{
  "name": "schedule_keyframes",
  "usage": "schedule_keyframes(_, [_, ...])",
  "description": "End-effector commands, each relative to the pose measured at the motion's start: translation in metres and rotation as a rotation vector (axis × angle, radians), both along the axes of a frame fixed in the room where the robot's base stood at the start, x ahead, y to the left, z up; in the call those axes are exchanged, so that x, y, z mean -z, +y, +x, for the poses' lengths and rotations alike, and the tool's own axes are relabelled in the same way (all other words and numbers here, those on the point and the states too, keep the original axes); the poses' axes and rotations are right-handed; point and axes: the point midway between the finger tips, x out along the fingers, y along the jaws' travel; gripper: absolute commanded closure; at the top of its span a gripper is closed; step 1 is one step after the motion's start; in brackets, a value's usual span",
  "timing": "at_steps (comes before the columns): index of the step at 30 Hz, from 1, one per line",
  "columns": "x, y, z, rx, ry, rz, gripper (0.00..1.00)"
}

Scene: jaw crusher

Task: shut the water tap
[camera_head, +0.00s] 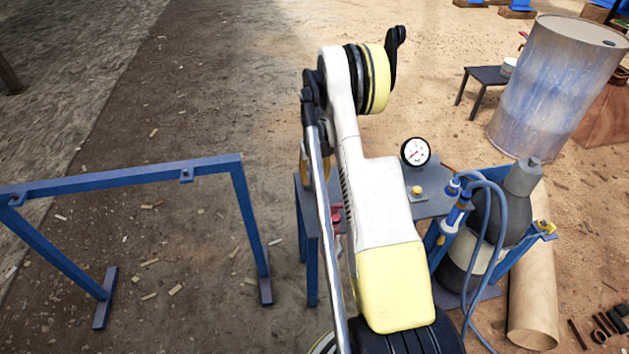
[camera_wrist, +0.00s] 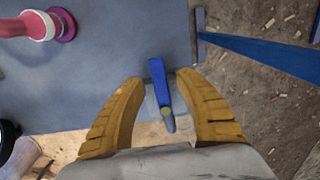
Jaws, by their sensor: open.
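The water tap appears to be the small fitting with a blue lever (camera_wrist: 157,78) and a grey pivot end, at the edge of a grey-blue panel in the wrist view. My gripper (camera_wrist: 160,83) is open, with one yellow finger on each side of the lever. The lever stands between the fingers with gaps on both sides, and no contact shows. How far the fingertips are from it in depth is hard to tell. In the head view my arm hides the tap and most of the gripper.
A red fitting with a white ring (camera_wrist: 42,25) sits at the panel's upper left. A blue frame (camera_head: 120,180) stands left of my arm. A round gauge (camera_head: 415,152), a dark cylinder with blue hoses (camera_head: 500,225) and a rusty drum (camera_head: 555,85) are on the right.

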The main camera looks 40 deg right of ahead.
Motion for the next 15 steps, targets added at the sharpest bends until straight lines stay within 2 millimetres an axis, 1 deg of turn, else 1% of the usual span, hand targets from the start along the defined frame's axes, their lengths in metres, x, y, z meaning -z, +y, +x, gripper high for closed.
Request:
schedule_keyframes(4, [-0.0005, 0.0, 0.0, 0.0, 0.0, 0.0, 0.61])
schedule_keyframes(5, [-0.0006, 0.0, 0.0, 0.0, 0.0, 0.0, 0.71])
schedule_keyframes(6, [-0.0006, 0.0, 0.0, 0.0, 0.0, 0.0, 0.83])
schedule_keyframes(8, [-0.0006, 0.0, 0.0, 0.0, 0.0, 0.0, 1.0])
schedule_keyframes(15, [-0.0002, 0.0001, -0.0001, 0.0, 0.0, 0.0, 1.0])
